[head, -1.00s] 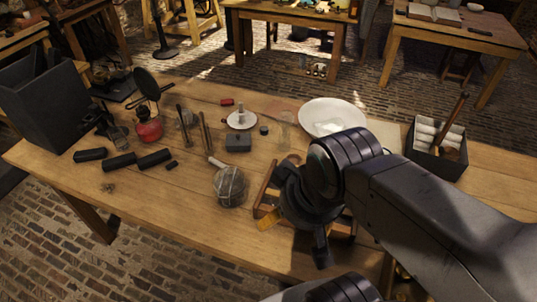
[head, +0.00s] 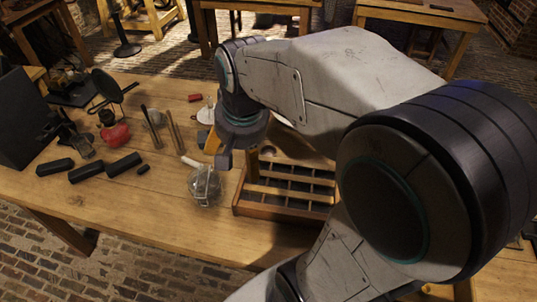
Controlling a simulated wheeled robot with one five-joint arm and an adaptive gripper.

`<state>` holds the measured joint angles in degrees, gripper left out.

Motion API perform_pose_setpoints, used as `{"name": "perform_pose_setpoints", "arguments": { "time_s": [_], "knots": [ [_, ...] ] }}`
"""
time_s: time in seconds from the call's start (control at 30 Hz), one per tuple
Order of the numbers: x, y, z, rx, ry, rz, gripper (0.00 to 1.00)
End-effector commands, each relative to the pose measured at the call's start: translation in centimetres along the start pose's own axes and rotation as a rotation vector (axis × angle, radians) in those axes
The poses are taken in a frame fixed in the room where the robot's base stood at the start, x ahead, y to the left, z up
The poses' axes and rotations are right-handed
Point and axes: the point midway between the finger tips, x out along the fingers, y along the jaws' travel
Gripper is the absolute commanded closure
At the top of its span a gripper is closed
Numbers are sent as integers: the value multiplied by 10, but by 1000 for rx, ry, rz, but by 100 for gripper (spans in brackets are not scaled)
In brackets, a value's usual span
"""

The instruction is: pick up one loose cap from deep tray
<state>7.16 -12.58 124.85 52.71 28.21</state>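The wooden tray (head: 262,215) with several dark compartments sits on the table at the centre of the head view. I take it to be the deep tray. My arm hides its right end and part of its back. I cannot make out a loose cap in its compartments. A small round thing (head: 268,150) shows at its back edge, too small to identify. My gripper (head: 219,158) hangs down just left of the tray's back left corner, above the table. Its fingers are partly hidden, and I cannot tell whether it is open or holds anything.
A round glass jar (head: 205,187) stands just left of the tray, close below my gripper. Several black blocks (head: 120,167), a red burner (head: 116,134) and thin upright rods (head: 174,130) stand further left. The table's front left is clear. My arm hides the right side.

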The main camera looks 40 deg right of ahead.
Motion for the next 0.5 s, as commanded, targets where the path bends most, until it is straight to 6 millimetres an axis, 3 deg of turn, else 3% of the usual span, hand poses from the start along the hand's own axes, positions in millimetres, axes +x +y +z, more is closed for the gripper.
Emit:
{"name": "perform_pose_setpoints", "arguments": {
  "time_s": [0.27,0.5],
  "knots": [
    [55,-2,-87,513,-47,71,13],
    [126,18,-152,973,-69,144,13]
  ]
}}
